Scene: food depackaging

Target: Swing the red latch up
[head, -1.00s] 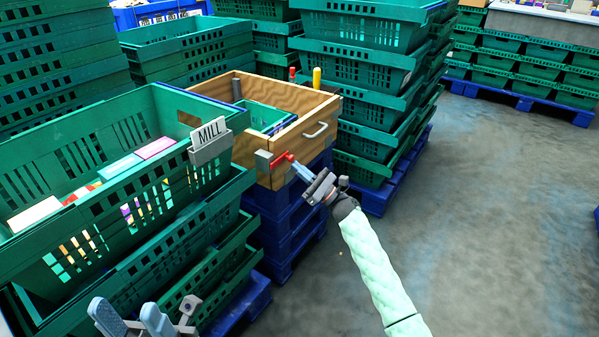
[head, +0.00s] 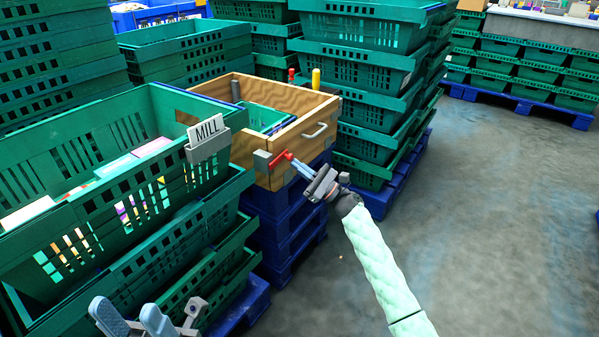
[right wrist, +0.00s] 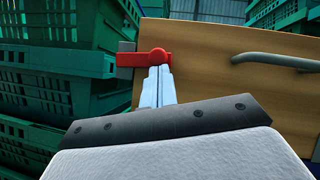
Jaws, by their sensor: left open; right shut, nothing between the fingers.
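The red latch (head: 279,157) sits on the front left corner of a wooden box (head: 277,181). In the right wrist view the latch (right wrist: 146,58) lies roughly level, its bar reaching left over a grey block and its round end at the right. My right gripper (head: 294,162) is shut and empty. Its fingertips (right wrist: 158,72) are at the latch's round end, just below or against it; I cannot tell whether they touch. My left gripper (head: 128,312) is open at the bottom left of the head view, in front of the green crates and away from the latch.
A grey handle (head: 315,131) is on the box front, right of the latch. Green crates with a MILL card (head: 206,131) stand close on the left. More crate stacks (head: 362,62) stand behind. The floor at right is clear.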

